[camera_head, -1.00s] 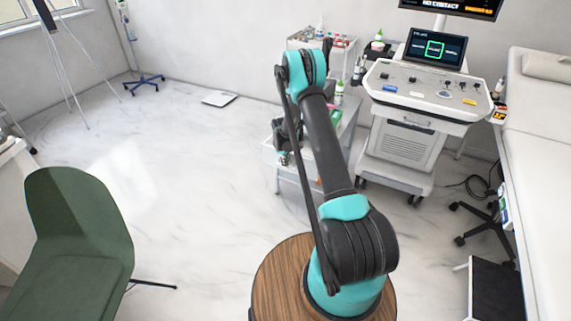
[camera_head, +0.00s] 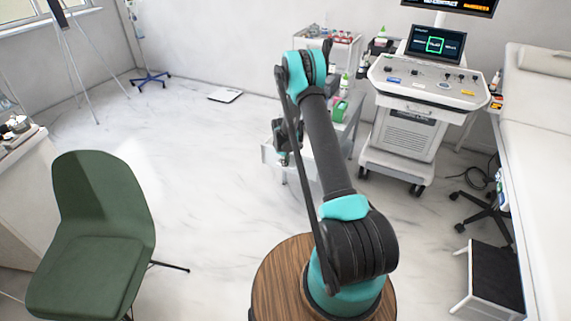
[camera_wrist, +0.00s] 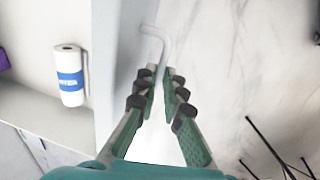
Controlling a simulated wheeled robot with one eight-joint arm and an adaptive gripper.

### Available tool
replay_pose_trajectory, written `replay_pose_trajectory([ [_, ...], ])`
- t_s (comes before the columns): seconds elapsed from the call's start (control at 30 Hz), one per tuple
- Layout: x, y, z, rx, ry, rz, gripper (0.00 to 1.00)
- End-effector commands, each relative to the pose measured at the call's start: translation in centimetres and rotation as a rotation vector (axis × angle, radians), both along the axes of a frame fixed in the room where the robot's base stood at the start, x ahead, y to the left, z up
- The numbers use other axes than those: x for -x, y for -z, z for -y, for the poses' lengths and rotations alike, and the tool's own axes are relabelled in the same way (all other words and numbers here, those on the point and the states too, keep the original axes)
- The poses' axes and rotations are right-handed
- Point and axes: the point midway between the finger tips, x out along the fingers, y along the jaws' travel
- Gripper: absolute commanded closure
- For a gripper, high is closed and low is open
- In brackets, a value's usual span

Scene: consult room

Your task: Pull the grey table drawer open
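The grey table (camera_head: 350,128) stands behind my arm in the head view. Its drawer (camera_head: 270,155) juts out toward the left and is partly hidden by my arm and gripper. My gripper (camera_head: 284,160) is at the drawer's front. In the wrist view, a bent pale handle (camera_wrist: 163,36) stands out from a grey panel (camera_wrist: 116,45). My gripper's fingertips (camera_wrist: 160,74) are close together with the near end of the handle between them, so they look shut on it. Exact finger contact is hard to see.
A green chair (camera_head: 95,230) stands at the left. A console cart (camera_head: 405,140) stands right of the table and an exam bed (camera_head: 545,170) is at the far right. A paper roll (camera_wrist: 70,75) is left of the panel. The floor left of the table is clear.

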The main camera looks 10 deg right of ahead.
Motion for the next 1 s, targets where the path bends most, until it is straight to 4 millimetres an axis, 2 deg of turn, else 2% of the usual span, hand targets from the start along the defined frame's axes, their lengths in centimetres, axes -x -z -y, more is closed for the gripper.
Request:
replay_pose_trajectory([
  [0.33, 0.0, -0.1, 0.0, 0.0, 0.0, 0.0, 0.83],
  [0.47, 0.1, -0.8, -0.1, 0.0, 0.0, 0.0, 0.83],
  [0.57, 0.3, -2.0, -0.2, 0.0, -0.001, 0.0, 0.83],
  [1.0, 1.5, -9.7, -1.0, 0.0, -0.001, 0.0, 0.83],
])
